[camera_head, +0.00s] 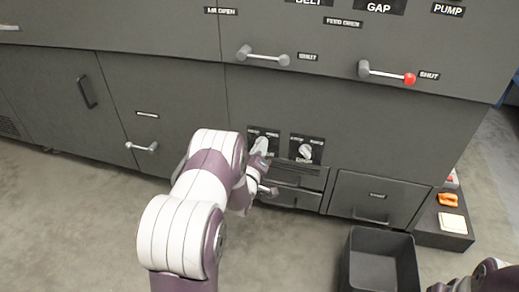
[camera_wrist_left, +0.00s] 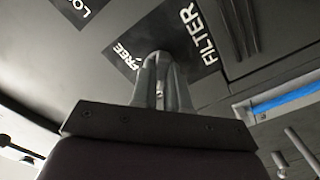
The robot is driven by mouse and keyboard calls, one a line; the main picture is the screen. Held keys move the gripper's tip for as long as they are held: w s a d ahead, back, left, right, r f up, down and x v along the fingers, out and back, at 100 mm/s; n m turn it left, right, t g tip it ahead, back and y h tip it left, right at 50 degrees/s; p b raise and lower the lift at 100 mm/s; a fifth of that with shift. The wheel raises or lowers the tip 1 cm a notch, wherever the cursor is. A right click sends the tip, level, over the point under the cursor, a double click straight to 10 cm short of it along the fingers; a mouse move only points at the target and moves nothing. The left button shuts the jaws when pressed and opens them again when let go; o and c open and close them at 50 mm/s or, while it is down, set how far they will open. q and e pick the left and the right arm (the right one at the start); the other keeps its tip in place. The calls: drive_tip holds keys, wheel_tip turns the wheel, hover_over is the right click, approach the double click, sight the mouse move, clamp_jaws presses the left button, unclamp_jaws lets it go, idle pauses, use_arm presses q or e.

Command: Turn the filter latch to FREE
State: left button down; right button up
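The filter latch (camera_head: 261,146) is a pale grey knob on a small dark label plate, low on the grey cabinet front. In the left wrist view, the words FILTER and FREE show beside the latch (camera_wrist_left: 158,60), and part of another word shows at the top left. My left gripper (camera_head: 259,160) is at the latch. Its two fingers (camera_wrist_left: 162,82) stand close together on either side of the latch and look shut on it. The fingers hide much of the latch, so its exact angle is unclear. My right gripper is out of view.
A second pale knob (camera_head: 305,151) sits just right of the latch. Slots and a small drawer (camera_head: 292,196) lie below. Bar handles (camera_head: 262,56) and a red-tipped lever (camera_head: 408,78) are above. An open dark bin (camera_head: 380,240) stands on the floor at the right.

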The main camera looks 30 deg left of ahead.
use_arm(q)
drive_tip(key=shift+m, duration=0.3)
drive_tip(key=shift+s+f+m+p, duration=0.1)
drive_tip(key=shift+m+p, duration=3.25)
drive_tip(key=shift+m, duration=5.25)
drive_tip(key=c, duration=1.1)
unclamp_jaws()
drive_tip(key=p+v, duration=0.5)
drive_tip(key=v, duration=0.7)
drive_tip(key=shift+s+d+p, duration=0.1)
drive_tip(key=shift+s+p, duration=0.25)
